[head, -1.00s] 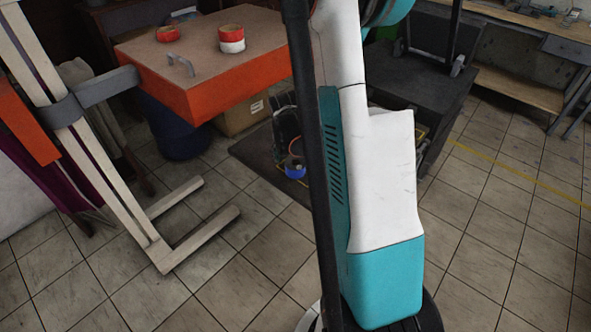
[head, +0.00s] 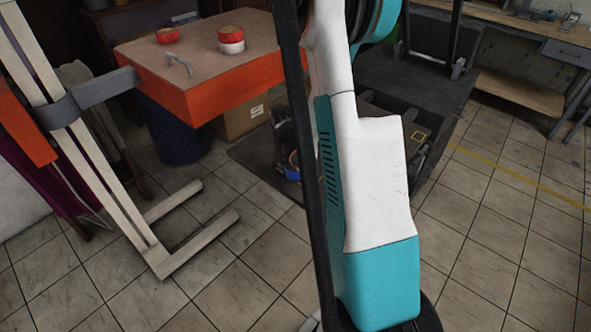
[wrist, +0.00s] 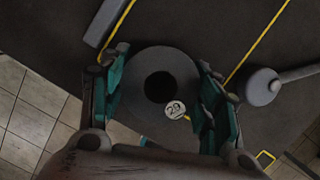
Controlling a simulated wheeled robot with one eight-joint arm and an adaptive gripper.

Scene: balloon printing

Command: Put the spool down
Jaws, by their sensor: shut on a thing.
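The spool (wrist: 140,108) is a dark grey round disc with a black centre hole and a round white label reading 29. In the wrist view it sits between the two teal fingers of my gripper (wrist: 160,78), which is shut on it from both sides. The spool's face is towards the wrist camera. A dark surface with yellow lines (wrist: 205,30) shows behind it; I cannot tell whether the spool touches it. In the head view my own arm stands in the middle, and I cannot make out the spool there.
A grey rounded knob on a bar (wrist: 262,87) is right of the spool. An orange-sided table (head: 215,75) bears red and white rolls (head: 231,40). A white frame (head: 130,200) stands at left. A dark machine (head: 415,85) stands behind my arm. Tiled floor is open at right.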

